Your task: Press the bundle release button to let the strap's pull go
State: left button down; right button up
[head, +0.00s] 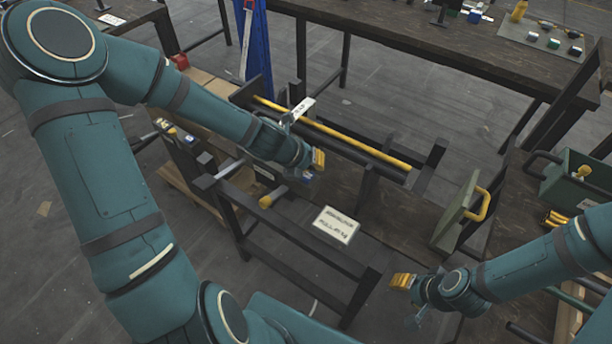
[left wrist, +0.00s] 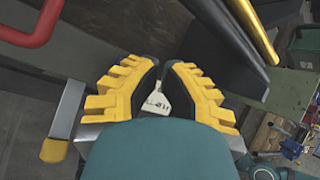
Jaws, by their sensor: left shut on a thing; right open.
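My left gripper (head: 318,163) is above the dark metal bench, pointing away from my arm. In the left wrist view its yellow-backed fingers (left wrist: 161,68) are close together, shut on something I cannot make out. A white lettered card (left wrist: 156,103) shows between and below them. My right gripper (head: 402,282) is open and empty at the lower right, past the bench end. A white lettered card (head: 335,224) lies on the bench, and a smaller white tag (head: 297,111) is by a long yellow rod (head: 340,134). I cannot pick out the bundle release button or a strap.
A green plate with a yellow handle (head: 479,205) and a green box (head: 580,180) stand at right.

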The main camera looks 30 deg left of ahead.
aim_at(312, 173)
pick_arm(q)
jog(key=shift+f, duration=0.1)
dwell(1.2)
jog(key=shift+f, duration=0.3)
jog(key=shift+f, duration=0.5)
dwell(0.8)
jog(key=shift+r+p, duration=0.7)
jog(key=shift+r, duration=0.25)
notch_tip(312, 173, up, 5)
jog(key=p, duration=0.4)
dwell(0.4)
